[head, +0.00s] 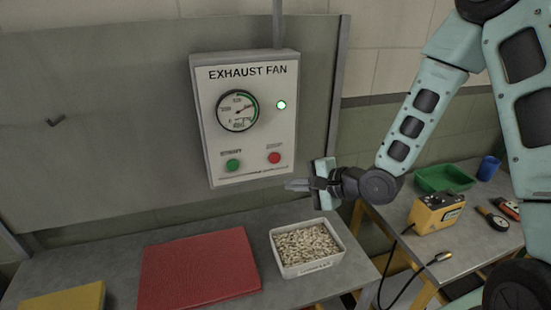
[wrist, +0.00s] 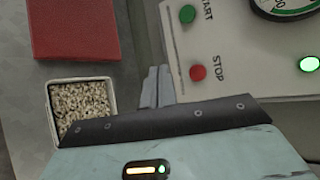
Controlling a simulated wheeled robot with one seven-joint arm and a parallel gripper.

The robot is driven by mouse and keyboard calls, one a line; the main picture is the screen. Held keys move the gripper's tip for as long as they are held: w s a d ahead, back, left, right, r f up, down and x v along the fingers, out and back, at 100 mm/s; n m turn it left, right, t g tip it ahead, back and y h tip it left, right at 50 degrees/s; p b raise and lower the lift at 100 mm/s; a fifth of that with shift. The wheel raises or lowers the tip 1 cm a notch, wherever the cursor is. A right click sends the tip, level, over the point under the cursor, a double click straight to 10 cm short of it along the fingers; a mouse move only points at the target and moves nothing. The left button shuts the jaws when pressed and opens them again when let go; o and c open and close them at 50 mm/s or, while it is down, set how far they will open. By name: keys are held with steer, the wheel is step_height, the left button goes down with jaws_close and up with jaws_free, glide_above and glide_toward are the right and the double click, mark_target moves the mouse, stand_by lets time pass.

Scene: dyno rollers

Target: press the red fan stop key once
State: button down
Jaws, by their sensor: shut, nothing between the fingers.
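The exhaust fan box (head: 202,130) is a grey wall-mounted panel with a gauge, a lit green lamp (head: 281,105), a green start key (head: 233,165) and a red stop key (head: 274,158). In the wrist view the red stop key (wrist: 198,73) sits beside the word STOP, with the green start key (wrist: 187,14) above it. My gripper (head: 289,185) is shut and empty, just below and right of the red key in the head view. In the wrist view its fingertips (wrist: 157,72) are left of the red key, apart from it in the picture.
A white tub (head: 312,268) of pale pellets stands on the grey bench below my gripper. A red mat (head: 195,268) and a yellow item (head: 65,299) lie to its left. A second table at right holds a green tray (head: 444,178) and a yellow device (head: 435,213).

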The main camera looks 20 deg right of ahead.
mark_target(275, 158)
steer(key=shift+w+p, duration=0.55)
steer(key=shift+w, duration=3.8)
steer(key=shift+w+p, duration=0.35)
steer(key=shift+w, duration=0.05)
steer(key=shift+w, duration=0.4)
steer(key=shift+s+p, duration=0.1)
steer(key=shift+p, duration=0.2)
steer(key=shift+s, duration=0.7)
